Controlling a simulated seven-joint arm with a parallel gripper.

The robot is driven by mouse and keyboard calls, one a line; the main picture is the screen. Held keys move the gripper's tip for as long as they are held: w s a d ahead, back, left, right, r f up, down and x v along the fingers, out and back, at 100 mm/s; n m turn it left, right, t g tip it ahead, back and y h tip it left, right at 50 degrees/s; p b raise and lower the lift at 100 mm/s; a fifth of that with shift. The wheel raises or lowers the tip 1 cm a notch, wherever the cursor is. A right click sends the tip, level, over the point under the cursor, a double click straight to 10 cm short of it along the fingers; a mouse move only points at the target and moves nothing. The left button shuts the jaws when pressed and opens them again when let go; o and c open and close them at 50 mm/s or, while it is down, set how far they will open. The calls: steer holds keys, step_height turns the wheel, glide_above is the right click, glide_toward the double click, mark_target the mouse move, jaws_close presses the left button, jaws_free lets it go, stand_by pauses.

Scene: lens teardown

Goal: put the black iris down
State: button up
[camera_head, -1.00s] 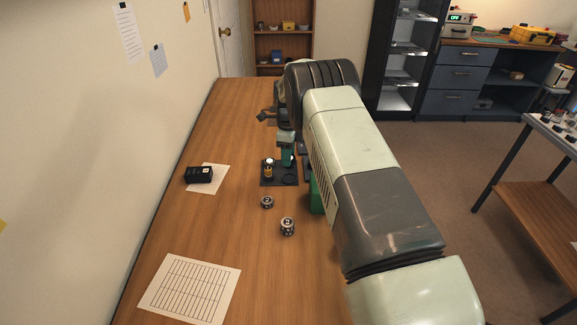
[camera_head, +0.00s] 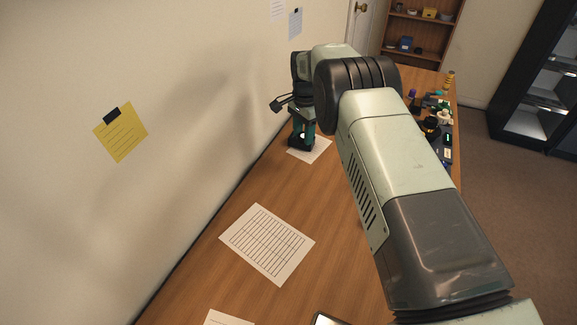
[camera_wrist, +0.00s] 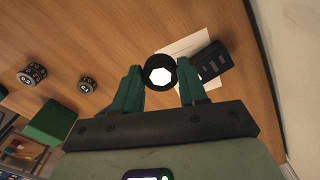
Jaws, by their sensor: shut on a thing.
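The black iris (camera_wrist: 159,59) is a dark ring with a bright many-sided opening in the wrist view. It sits between the green fingertips of my gripper (camera_wrist: 159,82), which is shut on it. A black box-shaped device (camera_wrist: 211,60) lies on a white sheet (camera_wrist: 192,42) just right of the iris in that view. In the head view, my gripper (camera_head: 302,134) is at the wall side of the table over the sheet (camera_head: 318,151). The iris cannot be told apart from the dark device there. I cannot tell whether the iris touches the surface below.
Two knurled rings (camera_wrist: 32,75) (camera_wrist: 88,85) and a green block (camera_wrist: 50,123) lie left in the wrist view. A gridded sheet (camera_head: 267,243) lies on the nearer table. Several small items stand behind my arm at the right. Bare wood surrounds the gridded sheet.

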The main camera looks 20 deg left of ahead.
steer(key=s+a+n, duration=0.3)
steer(key=a, duration=0.1)
glide_above(287, 166)
step_height(287, 166, down, 5)
steer(key=shift+d+f, duration=0.1)
steer(key=shift+f, duration=2.4)
steer(key=shift+f, duration=0.2)
steer(key=o, duration=1.1)
steer(key=shift+c, duration=0.2)
steer(key=shift+r, duration=0.15)
